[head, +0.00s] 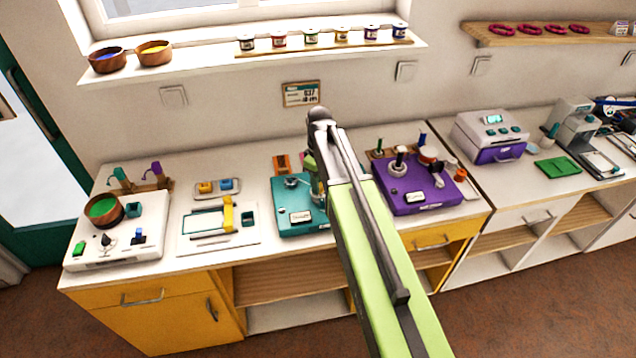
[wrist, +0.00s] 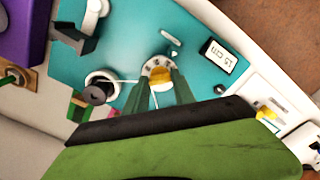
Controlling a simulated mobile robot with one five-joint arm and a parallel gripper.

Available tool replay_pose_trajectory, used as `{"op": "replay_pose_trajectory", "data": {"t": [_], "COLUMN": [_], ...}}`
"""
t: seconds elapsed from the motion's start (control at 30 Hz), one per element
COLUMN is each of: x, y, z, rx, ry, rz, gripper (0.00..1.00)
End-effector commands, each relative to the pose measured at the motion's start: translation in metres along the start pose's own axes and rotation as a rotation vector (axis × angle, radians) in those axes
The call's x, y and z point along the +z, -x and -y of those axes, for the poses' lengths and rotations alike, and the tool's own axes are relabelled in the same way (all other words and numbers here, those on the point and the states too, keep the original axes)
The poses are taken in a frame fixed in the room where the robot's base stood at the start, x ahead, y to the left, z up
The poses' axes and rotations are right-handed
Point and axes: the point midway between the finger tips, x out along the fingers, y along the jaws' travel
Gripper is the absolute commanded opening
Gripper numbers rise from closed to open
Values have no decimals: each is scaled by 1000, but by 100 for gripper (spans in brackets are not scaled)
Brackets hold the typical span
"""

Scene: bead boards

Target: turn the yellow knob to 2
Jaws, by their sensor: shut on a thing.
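The yellow knob (wrist: 161,82) is in the middle of the wrist view, on a pale dial with small marks that are too small to read. The dial is on the teal board (wrist: 122,42). My gripper (wrist: 160,90) has its two green fingers on either side of the knob and is shut on it.
A purple board (head: 428,205) stands close to the right of my arm in the head view. A white tray (head: 205,243) lies to the left.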

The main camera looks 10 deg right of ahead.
Motion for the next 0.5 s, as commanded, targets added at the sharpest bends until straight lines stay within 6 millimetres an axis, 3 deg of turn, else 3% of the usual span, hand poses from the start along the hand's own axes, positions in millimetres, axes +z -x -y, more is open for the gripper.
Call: {"op": "replay_pose_trajectory", "data": {"t": [0.27,0.5], "x": [-1,-1], "y": [0,0], "z": [1,1], "rx": [-1,-1], "ry": [-25,-151], "rz": [-1,-1], "gripper": [0,0]}}
